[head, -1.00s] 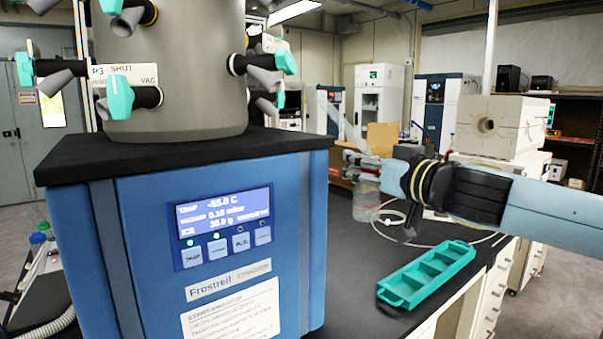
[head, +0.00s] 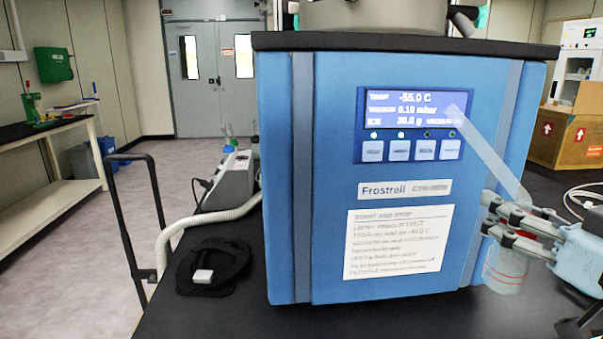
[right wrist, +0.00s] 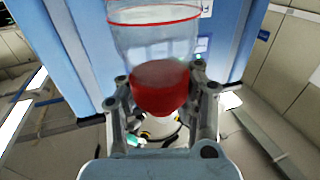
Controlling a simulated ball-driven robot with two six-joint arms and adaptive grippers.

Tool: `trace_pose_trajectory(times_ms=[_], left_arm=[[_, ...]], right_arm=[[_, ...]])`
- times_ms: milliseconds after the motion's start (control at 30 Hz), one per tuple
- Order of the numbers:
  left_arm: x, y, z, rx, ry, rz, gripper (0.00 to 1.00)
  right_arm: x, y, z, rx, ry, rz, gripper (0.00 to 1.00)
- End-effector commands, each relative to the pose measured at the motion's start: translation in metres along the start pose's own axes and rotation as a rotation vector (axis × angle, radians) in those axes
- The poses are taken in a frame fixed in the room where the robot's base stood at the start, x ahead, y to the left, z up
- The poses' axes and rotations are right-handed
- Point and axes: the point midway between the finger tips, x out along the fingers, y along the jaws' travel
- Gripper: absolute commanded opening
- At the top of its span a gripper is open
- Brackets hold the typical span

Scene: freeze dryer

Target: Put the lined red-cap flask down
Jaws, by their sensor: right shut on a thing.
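My right gripper (head: 490,213) comes in from the right in the head view, in front of the lower right face of the blue freeze dryer (head: 330,180). It is shut on the lined flask. The flask's clear body (head: 507,272), with thin red lines, shows below the fingers. A pale translucent tube (head: 490,150) slants up and left above them. In the right wrist view the flask's red cap (right wrist: 160,90) sits between the fingers, with the clear red-lined glass (right wrist: 155,42) beyond it. I cannot tell whether the flask touches the bench. My left gripper is not in view.
The black bench (head: 400,318) has a clear strip in front of the dryer. A dark cloth-like item (head: 213,268) with a small white block lies left of the dryer. A white hose (head: 185,222) runs there. A cardboard box (head: 562,140) stands behind at right.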

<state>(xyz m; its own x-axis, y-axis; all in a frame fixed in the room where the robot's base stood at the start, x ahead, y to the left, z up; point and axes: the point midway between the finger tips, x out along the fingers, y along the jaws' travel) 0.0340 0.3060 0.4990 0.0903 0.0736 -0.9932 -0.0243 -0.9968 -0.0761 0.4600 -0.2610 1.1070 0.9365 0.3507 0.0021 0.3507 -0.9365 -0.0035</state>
Motion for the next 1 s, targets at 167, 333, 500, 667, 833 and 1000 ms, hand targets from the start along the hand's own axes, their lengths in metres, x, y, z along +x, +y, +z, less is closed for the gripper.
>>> trace_pose_trajectory(times_ms=[167, 333, 500, 667, 833, 1000], left_arm=[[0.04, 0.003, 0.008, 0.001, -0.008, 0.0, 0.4], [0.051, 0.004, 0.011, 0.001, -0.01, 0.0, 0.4], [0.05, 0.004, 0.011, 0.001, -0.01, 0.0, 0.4], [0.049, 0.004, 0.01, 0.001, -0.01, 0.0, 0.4], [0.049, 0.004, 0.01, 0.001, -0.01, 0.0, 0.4], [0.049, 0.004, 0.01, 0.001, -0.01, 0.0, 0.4]], right_arm=[[-0.003, -0.042, 0.029, 0.002, 0.001, -0.099, 0.0], [-0.005, -0.06, 0.031, -0.002, 0.0, -0.137, 0.0], [-0.006, -0.062, 0.028, -0.004, -0.002, -0.143, 0.0], [-0.003, -0.067, 0.024, -0.001, -0.001, -0.168, 0.0], [0.008, -0.093, 0.008, 0.0, 0.005, -0.302, 0.0], [0.024, -0.134, -0.015, -0.001, 0.009, -0.517, 0.0]])
